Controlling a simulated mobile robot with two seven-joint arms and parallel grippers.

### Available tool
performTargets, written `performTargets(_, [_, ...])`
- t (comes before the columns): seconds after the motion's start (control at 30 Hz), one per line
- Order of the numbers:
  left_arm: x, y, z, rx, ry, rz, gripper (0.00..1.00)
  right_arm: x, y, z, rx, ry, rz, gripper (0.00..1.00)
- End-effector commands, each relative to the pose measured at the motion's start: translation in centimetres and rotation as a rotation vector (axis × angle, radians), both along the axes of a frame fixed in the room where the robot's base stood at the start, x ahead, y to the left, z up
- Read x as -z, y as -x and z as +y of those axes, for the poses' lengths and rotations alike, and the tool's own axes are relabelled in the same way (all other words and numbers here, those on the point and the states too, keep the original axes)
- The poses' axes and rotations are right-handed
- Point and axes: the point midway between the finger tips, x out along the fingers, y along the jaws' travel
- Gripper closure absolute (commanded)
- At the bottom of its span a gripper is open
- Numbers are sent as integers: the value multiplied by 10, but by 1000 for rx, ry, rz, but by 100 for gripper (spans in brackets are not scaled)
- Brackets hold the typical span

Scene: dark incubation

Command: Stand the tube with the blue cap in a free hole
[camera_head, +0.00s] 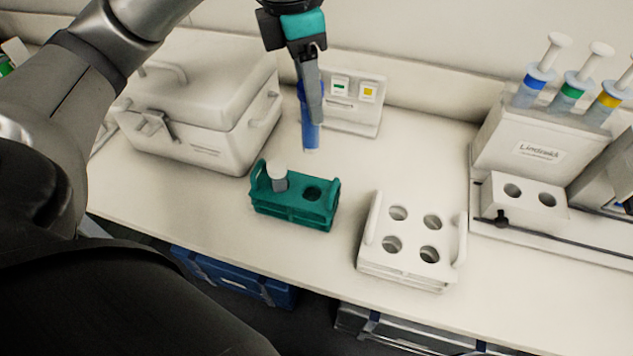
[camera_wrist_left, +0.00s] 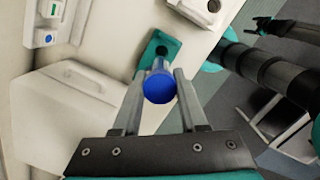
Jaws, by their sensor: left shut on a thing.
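My left gripper (camera_head: 312,105) is shut on the blue-capped tube (camera_head: 311,138), which hangs nearly upright in the air. In the left wrist view, its round blue cap (camera_wrist_left: 159,86) sits between the fingers (camera_wrist_left: 158,92). The tube's lower end shows above and behind the green rack (camera_head: 290,213) in the head view. That rack holds a white-capped tube (camera_head: 278,175) in its left hole; its right hole (camera_head: 313,193) is empty. In the left wrist view, the cap partly hides the green rack (camera_wrist_left: 157,47). My right gripper (camera_wrist_left: 268,27) shows small at the upper right there; its opening is unclear.
A white rack (camera_head: 408,268) with several empty holes stands to the right of the green one. A white lidded box (camera_head: 195,110) is at left, a small panel (camera_head: 352,115) behind. A dispenser stand (camera_head: 530,150) fills the right. Bare bench lies between.

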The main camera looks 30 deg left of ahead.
Motion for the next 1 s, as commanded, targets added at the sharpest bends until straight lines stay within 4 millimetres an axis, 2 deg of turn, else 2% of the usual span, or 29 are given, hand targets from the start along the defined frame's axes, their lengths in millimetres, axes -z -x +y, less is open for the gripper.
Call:
performTargets(0.03, [15,1,-1,1,1,6,100,7,6,0,0,1,10,23])
performTargets(0.13, [37,1,0,1,0,7,100,12,11,-1,0,2,18,23])
performTargets(0.43, [111,1,0,0,-1,6,100,20,0,0,0,0,1,23])
performTargets(0.53, [126,1,0,0,-1,4,100,22,-3,1,0,-1,-5,23])
performTargets(0.77, [142,1,0,1,0,3,100,23,-3,1,0,-1,-7,23])
performTargets(1.0, [176,1,0,0,-1,2,100,27,-3,1,0,-1,-6,23])
